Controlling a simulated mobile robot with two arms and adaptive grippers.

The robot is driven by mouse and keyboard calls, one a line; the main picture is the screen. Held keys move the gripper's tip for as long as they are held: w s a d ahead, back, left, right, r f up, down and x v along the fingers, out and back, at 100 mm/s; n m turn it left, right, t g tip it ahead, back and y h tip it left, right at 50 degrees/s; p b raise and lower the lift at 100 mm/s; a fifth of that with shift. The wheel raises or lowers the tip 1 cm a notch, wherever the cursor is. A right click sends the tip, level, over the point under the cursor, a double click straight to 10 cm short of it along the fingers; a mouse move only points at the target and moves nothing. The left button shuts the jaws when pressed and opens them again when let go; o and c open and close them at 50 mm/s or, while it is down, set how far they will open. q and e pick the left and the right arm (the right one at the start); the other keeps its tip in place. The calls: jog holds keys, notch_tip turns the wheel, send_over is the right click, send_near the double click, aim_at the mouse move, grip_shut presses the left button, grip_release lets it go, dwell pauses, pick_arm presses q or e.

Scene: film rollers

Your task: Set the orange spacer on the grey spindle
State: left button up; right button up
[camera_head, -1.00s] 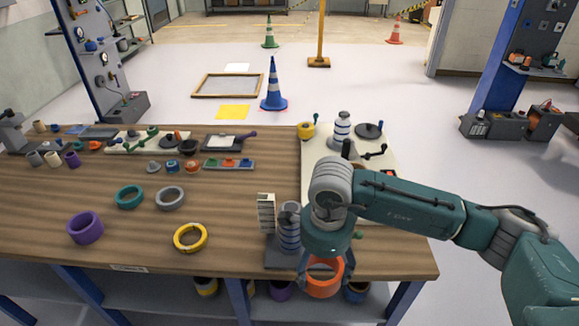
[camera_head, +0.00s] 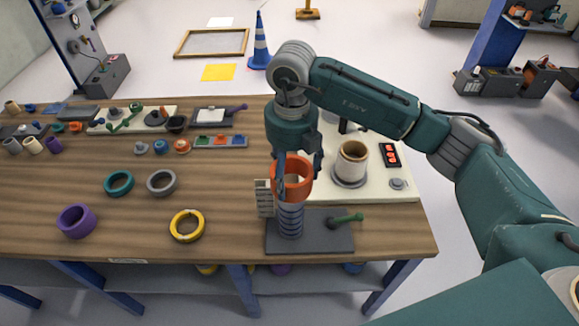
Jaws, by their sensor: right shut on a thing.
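The orange spacer (camera_head: 304,188) is a thick ring in my right gripper (camera_head: 298,176). My right gripper points down from above and is shut on the spacer's wall, with one finger showing at the ring's left side. The grey spindle (camera_head: 290,221) is a short ribbed post standing upright on a dark grey base plate (camera_head: 318,241). The spacer is at the spindle's top end in the picture, its opening tipped toward me. I cannot tell whether it touches the spindle or is just above or behind it. My left gripper is not in view.
A pale ruler-like block (camera_head: 264,198) stands close left of the spindle. Behind is a cream board (camera_head: 392,186) with a beige roll (camera_head: 352,158). Yellow (camera_head: 187,226), purple (camera_head: 77,221), grey and teal rings lie left, with bare wood between.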

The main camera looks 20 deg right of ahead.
jog(key=shift+f+b, duration=0.3)
jog(key=shift+f, duration=0.8)
jog(key=shift+w+f+b, duration=0.1)
jog(key=shift+f+b, duration=0.35)
jog(key=shift+f, duration=0.7)
jog(key=shift+f+b, duration=0.25)
jog(key=shift+b, duration=0.15)
jog(key=shift+f+b, duration=0.35)
jog(key=shift+f, duration=0.35)
notch_tip(320, 180, down, 2)
jog(key=shift+f+b, duration=0.15)
jog(key=shift+b, duration=0.9)
pick_arm(q)
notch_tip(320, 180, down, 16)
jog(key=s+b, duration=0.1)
jog(key=b, duration=0.9)
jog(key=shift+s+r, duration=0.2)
pick_arm(e)
jog(key=shift+f, duration=6.15)
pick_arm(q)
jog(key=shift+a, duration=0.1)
